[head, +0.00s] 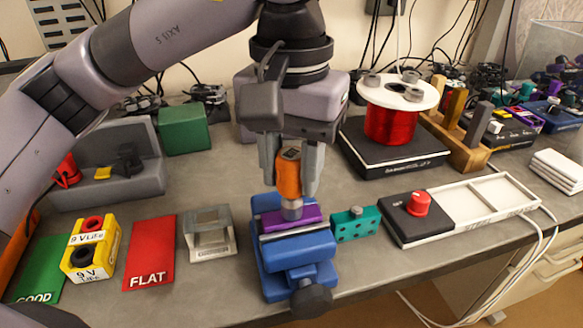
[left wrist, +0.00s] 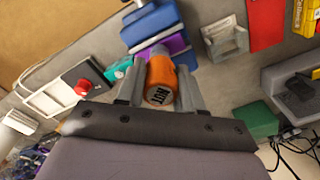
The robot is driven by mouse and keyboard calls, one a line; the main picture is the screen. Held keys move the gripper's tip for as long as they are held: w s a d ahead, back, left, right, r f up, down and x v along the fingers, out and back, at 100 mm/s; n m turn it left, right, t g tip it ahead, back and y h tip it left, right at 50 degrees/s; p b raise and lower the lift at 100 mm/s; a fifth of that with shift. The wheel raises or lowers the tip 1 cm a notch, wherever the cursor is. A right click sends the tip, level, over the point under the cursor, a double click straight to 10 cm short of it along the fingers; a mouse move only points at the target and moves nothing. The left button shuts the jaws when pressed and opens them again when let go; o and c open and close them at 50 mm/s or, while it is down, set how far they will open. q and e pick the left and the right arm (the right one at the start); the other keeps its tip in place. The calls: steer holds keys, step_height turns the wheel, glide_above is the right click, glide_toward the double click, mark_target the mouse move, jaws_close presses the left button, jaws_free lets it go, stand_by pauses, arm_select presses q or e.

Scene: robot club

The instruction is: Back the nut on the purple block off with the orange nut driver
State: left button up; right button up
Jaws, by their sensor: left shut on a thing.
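The purple block (head: 285,218) is clamped in the blue vise (head: 296,252) at the bench's front middle. My left gripper (head: 290,183) points down and is shut on the orange nut driver (head: 289,176). The driver stands upright with its metal socket (head: 291,208) down at the top of the purple block. The nut is hidden under the socket, so I cannot tell whether the socket is seated on it. In the left wrist view, the orange driver (left wrist: 161,78) sits between the fingers, with the purple block (left wrist: 178,43) behind it. My right gripper is not in view.
A teal block (head: 354,224) sits right of the vise, beside a black-and-white tester with a red knob (head: 419,203). A grey stand (head: 209,233), red FLAT mat (head: 150,252) and yellow battery block (head: 91,248) lie left. A red spool (head: 391,124) stands behind.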

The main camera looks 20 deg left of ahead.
arm_select(q)
steer(key=n, duration=0.5)
steer(key=shift+b, duration=0.35)
steer(key=o, duration=1.1)
steer(key=shift+m, duration=0.7)
steer(key=m, duration=0.4)
steer(key=shift+p, duration=0.4)
steer(key=m, duration=0.7)
